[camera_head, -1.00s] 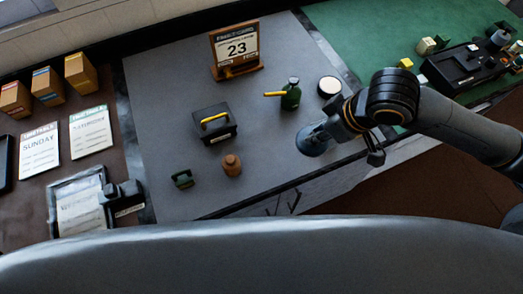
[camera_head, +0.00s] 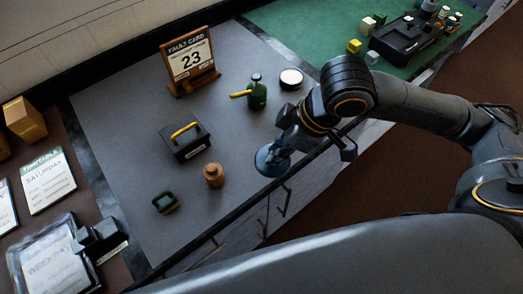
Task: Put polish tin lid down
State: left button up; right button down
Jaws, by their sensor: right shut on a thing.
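My right gripper (camera_head: 287,140) is shut on a round blue lid, the polish tin lid (camera_head: 268,162). The lid is near the front edge of the grey worktop, right of a small brown jar (camera_head: 213,175). I cannot tell whether it touches the surface. A round tin with a pale top (camera_head: 291,78), probably the polish tin, stands farther back near the green mat. My left gripper is not in view.
A green oil can (camera_head: 257,95) with a yellow spout stands behind the lid. The green mat (camera_head: 300,25) lies right.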

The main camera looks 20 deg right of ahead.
jog(key=w+f, duration=0.2)
jog(key=w, duration=0.1)
jog(key=w+f+p, duration=0.1)
jog(key=w+f, duration=0.1)
jog(key=w, duration=0.1)
jog(key=w+f, duration=0.3)
jog(key=shift+p, duration=0.4)
jog(key=shift+w+f, duration=0.15)
jog(key=shift+f, duration=0.1)
jog(key=f, duration=0.1)
jog(key=f+p, duration=0.1)
jog(key=f, duration=0.1)
jog(key=shift+w, duration=0.2)
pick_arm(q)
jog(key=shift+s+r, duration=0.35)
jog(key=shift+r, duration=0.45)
pick_arm(e)
jog(key=shift+f, duration=0.3)
jog(key=shift+f, duration=0.15)
jog(key=c, duration=1.3)
grip_release()
jog(key=shift+o, duration=0.2)
